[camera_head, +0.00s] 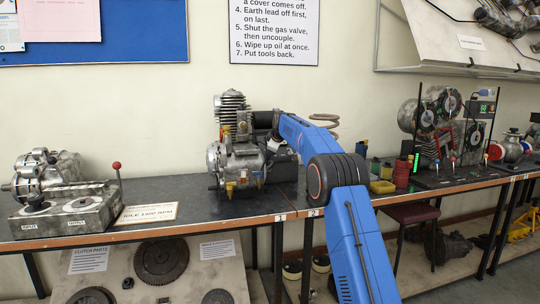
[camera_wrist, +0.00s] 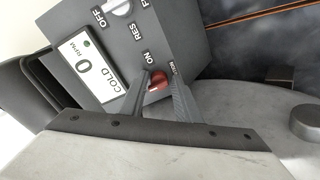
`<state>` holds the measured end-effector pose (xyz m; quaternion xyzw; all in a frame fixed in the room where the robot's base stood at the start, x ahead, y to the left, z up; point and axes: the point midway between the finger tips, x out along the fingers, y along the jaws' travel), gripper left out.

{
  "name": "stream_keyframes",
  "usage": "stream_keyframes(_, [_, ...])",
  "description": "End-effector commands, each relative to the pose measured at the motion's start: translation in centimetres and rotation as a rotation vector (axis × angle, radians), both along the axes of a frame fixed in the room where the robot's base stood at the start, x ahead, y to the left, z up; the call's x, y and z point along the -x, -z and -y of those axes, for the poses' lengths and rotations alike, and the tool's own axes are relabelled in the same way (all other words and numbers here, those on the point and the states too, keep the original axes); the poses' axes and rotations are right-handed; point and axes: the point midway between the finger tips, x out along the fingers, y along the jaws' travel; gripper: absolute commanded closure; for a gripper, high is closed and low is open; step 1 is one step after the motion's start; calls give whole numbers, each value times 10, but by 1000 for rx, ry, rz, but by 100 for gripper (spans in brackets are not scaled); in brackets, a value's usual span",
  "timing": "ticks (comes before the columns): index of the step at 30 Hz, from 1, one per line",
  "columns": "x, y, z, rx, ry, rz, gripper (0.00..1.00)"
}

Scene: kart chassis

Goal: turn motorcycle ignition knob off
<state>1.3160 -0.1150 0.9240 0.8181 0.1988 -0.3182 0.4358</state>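In the wrist view, a red ignition knob (camera_wrist: 157,81) sits on the face of a dark grey control box (camera_wrist: 193,30). The word ON is printed beside it; a rotated label is partly covered by a finger. Any OFF mark for this knob is hidden. My gripper (camera_wrist: 158,84) has one finger on each side of the knob, and both fingertips appear to touch it. In the head view, my blue arm reaches to the engine (camera_head: 237,150) on the bench; knob and fingertips are hidden there.
On the box, a white display (camera_wrist: 85,66) reads 0 RPM, COLD, with a green light. A second knob (camera_wrist: 118,6) is near OFF and RES labels. A gearbox (camera_head: 60,200) with a red-topped lever is left on the bench (camera_head: 205,208); gauges and small containers (camera_head: 383,187) are right.

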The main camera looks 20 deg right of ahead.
Motion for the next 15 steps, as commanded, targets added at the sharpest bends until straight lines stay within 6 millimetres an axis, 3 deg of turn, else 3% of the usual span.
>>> stream_keyframes(7, [11, -13, 1, 0, 1, 3, 70])
stream_keyframes(15, [46, -46, 3, 0, 0, 4, 70])
